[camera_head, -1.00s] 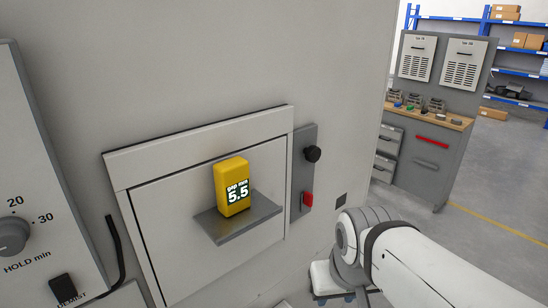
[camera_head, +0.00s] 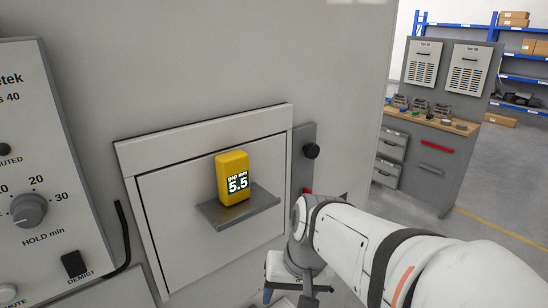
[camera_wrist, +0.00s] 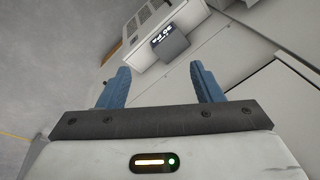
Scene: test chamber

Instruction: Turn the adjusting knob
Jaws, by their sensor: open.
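A round black knob (camera_head: 311,151) sits on the grey vertical strip (camera_head: 301,172) right of the recessed panel, in the head view. A grey dial knob (camera_head: 29,210) marked HOLD min is on the control panel at the left. I cannot tell from the pictures which is the adjusting knob. A yellow gauge (camera_head: 232,178) reading gap mm 5.5 stands on a small grey shelf (camera_head: 240,207). My gripper (camera_wrist: 160,72) is open and empty in the wrist view, its blue fingers apart.
A red switch (camera_head: 307,191) on the strip is mostly hidden by my arm. A black DEMIST switch (camera_head: 75,264) is at lower left. A grey box with a lit display (camera_wrist: 170,42) shows beyond my fingers. A workbench (camera_head: 430,117) stands at the right, with open floor before it.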

